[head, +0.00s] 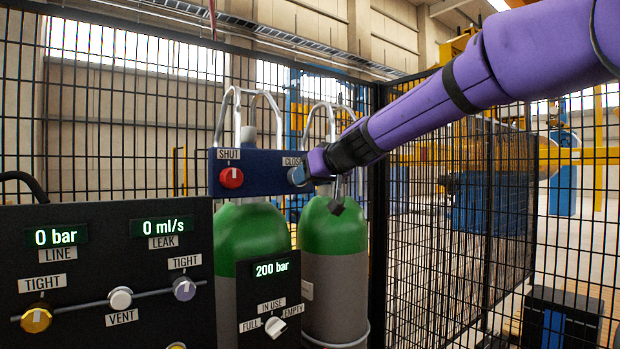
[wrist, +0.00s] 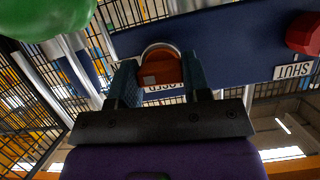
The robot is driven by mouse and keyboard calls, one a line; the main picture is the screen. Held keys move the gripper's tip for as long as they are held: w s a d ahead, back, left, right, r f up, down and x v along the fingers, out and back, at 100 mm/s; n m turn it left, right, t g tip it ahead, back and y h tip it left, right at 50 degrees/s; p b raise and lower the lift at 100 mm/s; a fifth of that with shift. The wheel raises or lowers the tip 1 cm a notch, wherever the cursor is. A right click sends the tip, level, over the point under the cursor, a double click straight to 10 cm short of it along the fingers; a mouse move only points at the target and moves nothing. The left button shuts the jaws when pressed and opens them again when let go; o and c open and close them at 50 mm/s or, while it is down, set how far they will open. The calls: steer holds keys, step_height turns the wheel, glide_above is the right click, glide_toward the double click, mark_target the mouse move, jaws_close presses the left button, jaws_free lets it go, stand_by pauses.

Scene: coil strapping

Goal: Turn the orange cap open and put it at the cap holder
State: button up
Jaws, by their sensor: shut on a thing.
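The orange cap (wrist: 160,72) shows in the wrist view between the two fingers of my gripper (wrist: 162,78), with a grey ring round its far edge. My gripper is shut on it, at the blue panel (wrist: 222,48). In the head view my gripper (head: 302,174) is at the right end of the blue panel (head: 262,184), by a partly covered label starting "CLOSE"; the cap is hidden there. I cannot make out a cap holder in either view.
A red knob (head: 231,178) labelled SHUT is left on the same panel. Two green-topped cylinders (head: 250,232) stand below and behind the panel. A black gauge panel (head: 105,262) is at front left, a smaller one (head: 270,305) beside it. Mesh fencing (head: 455,230) closes the back and right.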

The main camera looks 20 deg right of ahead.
jaws_close()
steer(key=shift+s+d+f, duration=0.1)
steer(key=shift+s+d, duration=0.1)
steer(key=shift+s, duration=0.25)
stand_by(0.3)
steer(key=shift+c, duration=0.6)
jaws_free()
jaws_close()
steer(key=shift+s, duration=0.15)
